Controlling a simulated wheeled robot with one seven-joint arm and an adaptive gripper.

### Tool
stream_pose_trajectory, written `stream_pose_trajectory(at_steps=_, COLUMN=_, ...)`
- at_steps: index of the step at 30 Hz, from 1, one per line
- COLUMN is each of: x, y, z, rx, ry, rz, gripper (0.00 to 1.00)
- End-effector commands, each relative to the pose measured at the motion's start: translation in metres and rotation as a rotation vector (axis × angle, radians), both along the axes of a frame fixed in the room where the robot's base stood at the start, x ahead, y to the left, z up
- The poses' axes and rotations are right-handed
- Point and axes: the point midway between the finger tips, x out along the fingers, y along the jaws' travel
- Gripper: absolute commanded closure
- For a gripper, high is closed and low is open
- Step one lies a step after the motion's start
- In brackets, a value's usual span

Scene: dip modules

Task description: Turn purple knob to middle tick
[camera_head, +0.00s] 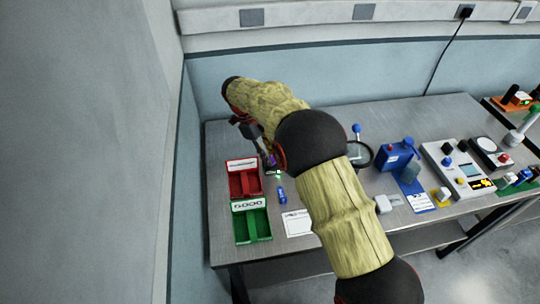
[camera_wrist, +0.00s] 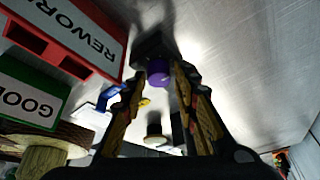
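The purple knob (camera_wrist: 158,71) sits on a dark block (camera_wrist: 153,46) in the wrist view. My gripper (camera_wrist: 160,72) has one finger on each side of the knob, with a small gap appearing on both sides. It looks open, with the knob between or just beyond its fingertips; I cannot tell the exact depth. In the head view my gripper (camera_head: 262,148) points down at the table's back left, and a small purple spot of the knob (camera_head: 272,159) shows by its tip. My arm and fingers hide most of the module. No tick marks can be made out.
A red tray (camera_head: 232,186) and a green tray (camera_head: 240,226) stand left of the module. A blue object (camera_head: 282,195) and a white card (camera_head: 297,231) lie nearby. A magnifier (camera_head: 371,153), a blue device (camera_head: 396,155) and a grey panel (camera_head: 437,151) are on the right.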

Motion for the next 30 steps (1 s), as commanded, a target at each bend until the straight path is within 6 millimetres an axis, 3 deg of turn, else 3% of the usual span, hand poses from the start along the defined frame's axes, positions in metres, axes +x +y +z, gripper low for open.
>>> stream_pose_trajectory(at_steps=7, x=-0.001, y=0.0, z=0.001, rx=-0.001, ry=0.003, rz=0.0, gripper=0.7)
stream_pose_trajectory(at_steps=11, x=0.001, y=0.005, z=0.011, rx=-0.001, ry=0.001, rz=0.001, gripper=0.7)
stream_pose_trajectory(at_steps=24, x=0.008, y=0.036, z=0.087, rx=0.0, ry=0.0, rz=0.001, gripper=0.7)
stream_pose_trajectory(at_steps=30, x=0.01, y=0.044, z=0.106, rx=-0.001, ry=0.001, rz=0.0, gripper=0.7)
